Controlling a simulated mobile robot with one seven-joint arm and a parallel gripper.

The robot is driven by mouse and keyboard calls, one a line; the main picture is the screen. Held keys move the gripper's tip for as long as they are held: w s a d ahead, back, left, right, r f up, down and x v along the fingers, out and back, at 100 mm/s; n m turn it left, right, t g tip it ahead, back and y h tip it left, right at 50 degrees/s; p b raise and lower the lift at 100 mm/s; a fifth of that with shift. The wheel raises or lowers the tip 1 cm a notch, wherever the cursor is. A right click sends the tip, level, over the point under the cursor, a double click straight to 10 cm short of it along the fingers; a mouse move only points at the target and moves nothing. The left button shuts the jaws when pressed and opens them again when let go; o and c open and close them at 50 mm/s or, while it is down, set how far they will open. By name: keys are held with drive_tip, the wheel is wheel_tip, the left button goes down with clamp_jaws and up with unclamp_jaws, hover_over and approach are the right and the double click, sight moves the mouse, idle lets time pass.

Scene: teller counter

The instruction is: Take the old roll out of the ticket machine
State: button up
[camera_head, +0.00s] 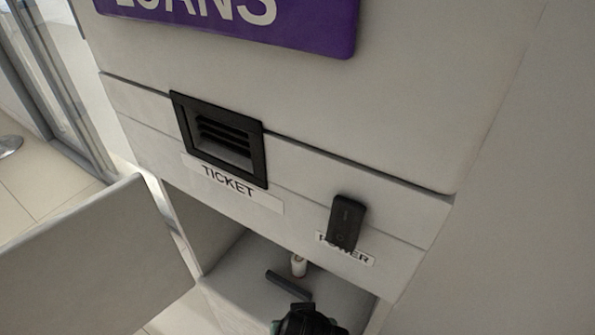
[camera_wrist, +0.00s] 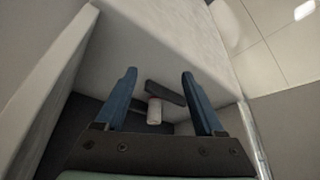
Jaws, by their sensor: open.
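The ticket machine (camera_head: 290,130) is a pale cabinet with a black ticket slot (camera_head: 222,140) and a black power switch (camera_head: 345,222). Its lower compartment is open. Inside is a small whitish roll (camera_head: 298,265), which also shows in the wrist view (camera_wrist: 154,111) between my fingers. A dark bar (camera_head: 288,285) lies close to the roll; it shows in the wrist view (camera_wrist: 166,93) too. My gripper (camera_wrist: 159,75) is open with blue fingers spread to either side of the roll and bar. I cannot tell how deep the roll sits between them. In the head view only my dark wrist shows at the bottom.
An open door panel (camera_head: 95,260) swings out at the left of the compartment. The compartment walls are close around my gripper. A purple loans sign (camera_head: 250,22) is above. Tiled floor (camera_head: 40,190) lies at the left.

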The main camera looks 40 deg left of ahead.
sight(299, 263)
drive_tip(key=w+a+b, duration=0.2)
drive_tip(key=w+a, duration=0.5)
drive_tip(key=a, duration=0.1)
drive_tip(key=shift+w+a, duration=0.1)
drive_tip(key=shift+w, duration=0.3)
drive_tip(key=shift+w+a+f+b, duration=0.15)
drive_tip(key=shift+w+a+b, duration=0.1)
drive_tip(key=shift+b, duration=0.05)
drive_tip(key=shift+w+a+f, duration=0.1)
drive_tip(key=shift+f, duration=0.25)
clamp_jaws()
